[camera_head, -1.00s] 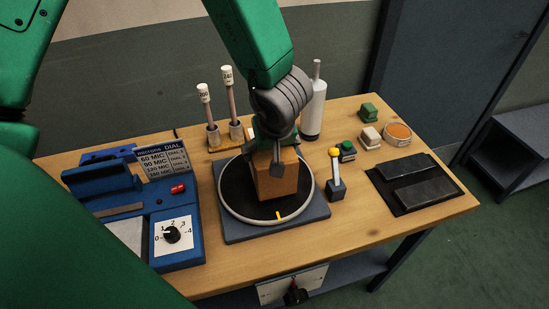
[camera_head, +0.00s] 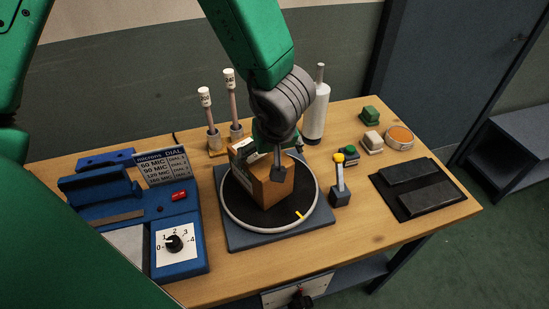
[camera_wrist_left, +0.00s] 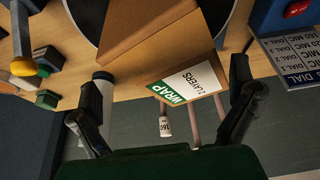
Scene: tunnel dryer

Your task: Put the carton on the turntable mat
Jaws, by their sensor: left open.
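The brown carton (camera_head: 266,184) stands on the black turntable mat (camera_head: 303,192), turned at an angle. Its white label side shows at the left. My left gripper (camera_head: 279,163) is at the carton's upper part and hides some of it. In the left wrist view, the carton (camera_wrist_left: 150,50) shows a green and white WRAP label between two spread fingers (camera_wrist_left: 166,112), with gaps beside them. The gripper is open. I do not see my right gripper.
A blue machine with a dial (camera_head: 174,243) stands left. A yellow-knobbed lever (camera_head: 340,185) is close on the right. A black pad (camera_head: 415,187) lies farther right.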

